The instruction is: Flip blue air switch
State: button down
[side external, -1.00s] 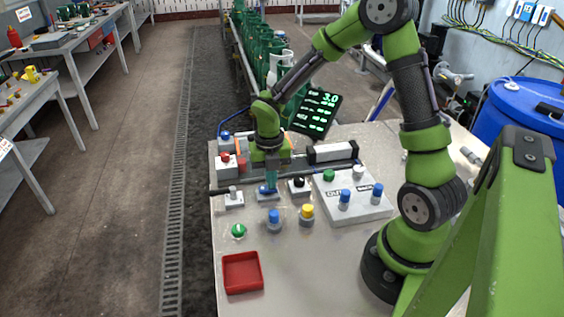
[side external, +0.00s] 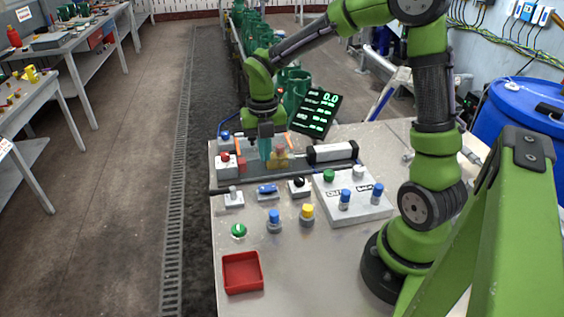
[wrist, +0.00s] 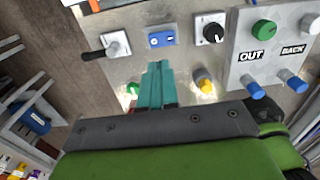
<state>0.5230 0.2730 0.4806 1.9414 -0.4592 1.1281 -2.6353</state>
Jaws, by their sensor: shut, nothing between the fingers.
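The blue air switch (side external: 268,190) is a blue rocker on a small grey box, between a lever box and a black knob box. It also shows in the wrist view (wrist: 162,39) at the top middle, uncovered. My gripper (side external: 265,160) has teal fingers pressed together and empty. It hangs above and behind the switch in the side view, apart from it. In the wrist view the shut fingertips (wrist: 160,66) appear below the switch, with a gap between. Which way the rocker is tipped is too small to tell.
A grey lever box (side external: 231,198) and a black knob box (side external: 299,186) flank the switch. A button panel (side external: 360,208) stands to the right. A red tray (side external: 242,287) lies in front. The display (side external: 318,112) reads 0.0.

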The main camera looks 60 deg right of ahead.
notch_tip(320, 180, up, 5)
send_over(272, 187)
jog(key=w+a, duration=0.1)
jog(key=shift+s+d, duration=0.45)
jog(key=shift+d, duration=0.05)
notch_tip(272, 187, down, 14)
dwell(0.8)
